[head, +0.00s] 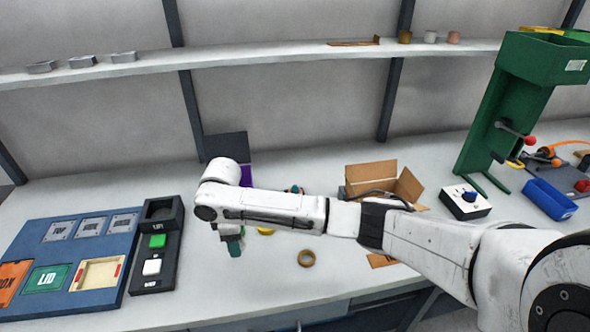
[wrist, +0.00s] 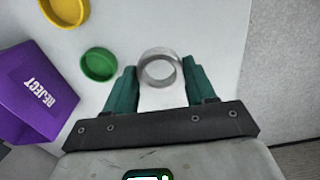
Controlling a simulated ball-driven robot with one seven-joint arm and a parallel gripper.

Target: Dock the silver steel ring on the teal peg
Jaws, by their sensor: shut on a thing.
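The silver steel ring (wrist: 159,53) is in the wrist view, between the two teal fingers of my gripper (wrist: 159,74). The fingers press on it from both sides near their tips, and its hole shows pale table through it. In the head view my gripper (head: 234,246) points down over the table, left of centre; the ring cannot be made out there.
A purple REJECT bin (wrist: 37,97), a green round piece (wrist: 99,64) and a yellow one (wrist: 66,8) lie left in the wrist view.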

